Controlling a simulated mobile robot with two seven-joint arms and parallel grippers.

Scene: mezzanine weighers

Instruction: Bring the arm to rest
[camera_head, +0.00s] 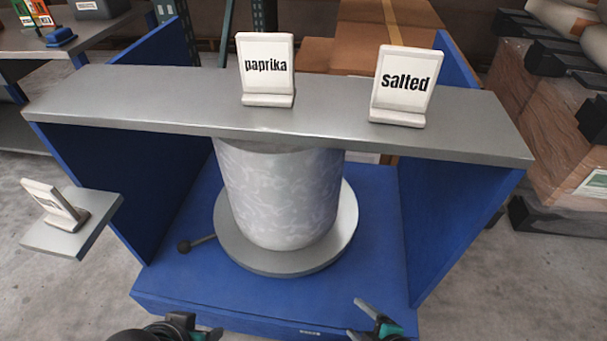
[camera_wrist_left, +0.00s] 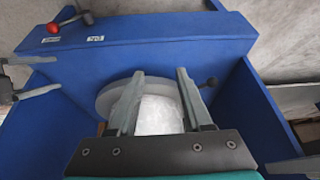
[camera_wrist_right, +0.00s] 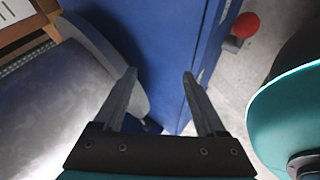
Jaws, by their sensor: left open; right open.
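My left gripper (camera_head: 206,333) is at the bottom edge of the head view, just in front of the blue stand. In the left wrist view its two fingers (camera_wrist_left: 158,75) are apart with nothing between them held. My right gripper (camera_head: 364,333) is at the bottom edge too, further right. In the right wrist view its fingers (camera_wrist_right: 159,76) are apart and empty over the blue base. Most of both arms is out of the head view.
A pale patterned cylinder (camera_head: 282,195) stands on a round grey plate (camera_head: 345,222) on the blue stand (camera_head: 215,290). Above it, a grey shelf (camera_head: 180,103) carries the paprika card (camera_head: 266,66) and the salted card (camera_head: 404,84). A red knob (camera_wrist_right: 246,24) shows near my right gripper.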

